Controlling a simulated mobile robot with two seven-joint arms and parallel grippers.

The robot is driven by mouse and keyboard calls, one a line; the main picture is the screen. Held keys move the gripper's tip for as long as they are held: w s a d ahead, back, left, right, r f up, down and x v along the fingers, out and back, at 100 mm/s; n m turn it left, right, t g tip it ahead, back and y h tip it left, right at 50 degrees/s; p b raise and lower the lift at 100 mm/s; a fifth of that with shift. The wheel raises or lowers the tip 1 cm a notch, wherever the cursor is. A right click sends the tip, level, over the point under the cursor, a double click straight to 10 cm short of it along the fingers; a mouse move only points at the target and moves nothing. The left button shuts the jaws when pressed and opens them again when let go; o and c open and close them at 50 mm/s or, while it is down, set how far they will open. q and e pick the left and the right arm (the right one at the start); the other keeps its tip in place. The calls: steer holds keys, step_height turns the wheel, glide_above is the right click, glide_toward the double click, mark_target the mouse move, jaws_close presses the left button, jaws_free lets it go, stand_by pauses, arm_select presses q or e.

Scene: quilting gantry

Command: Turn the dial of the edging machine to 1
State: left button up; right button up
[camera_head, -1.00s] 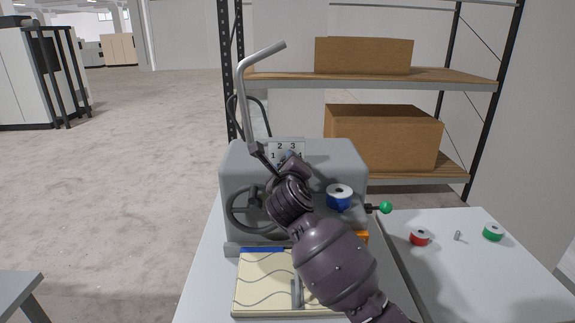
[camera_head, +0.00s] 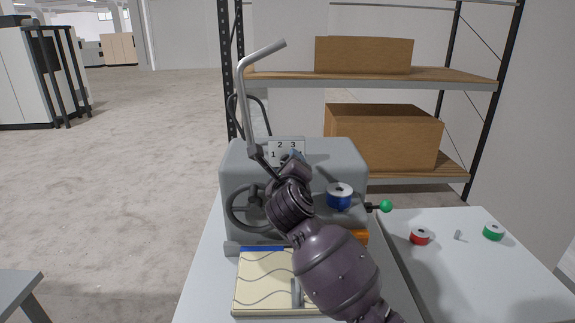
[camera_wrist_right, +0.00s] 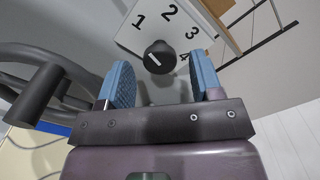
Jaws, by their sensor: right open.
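The edging machine (camera_head: 235,165) is a grey box-shaped body on the table. Its white dial plate (camera_head: 273,146), numbered 1 to 4, is at the top front and also shows in the right wrist view (camera_wrist_right: 128,38). The dial (camera_wrist_right: 158,57) is a dark round knob with a short slanted white mark; I cannot tell for sure which number it points to. My right gripper (camera_wrist_right: 163,80) is open, its two blue-padded fingers on either side of the knob's line, with visible gaps. In the head view my right gripper (camera_head: 291,158) partly hides the dial. My left gripper is not in view.
A handwheel (camera_head: 236,207), a bent grey lever (camera_head: 243,95), a blue spool (camera_head: 340,196) and a green-knobbed lever (camera_head: 386,207) are around the machine. Cream fabric (camera_head: 262,285) lies in front. Red (camera_head: 420,237) and green (camera_head: 493,232) spools sit on the right table.

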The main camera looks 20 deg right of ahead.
arm_select(q)
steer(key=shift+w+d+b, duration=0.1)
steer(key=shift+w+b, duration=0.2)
steer(key=shift+b, duration=0.2)
arm_select(e)
steer(key=v, duration=0.9)
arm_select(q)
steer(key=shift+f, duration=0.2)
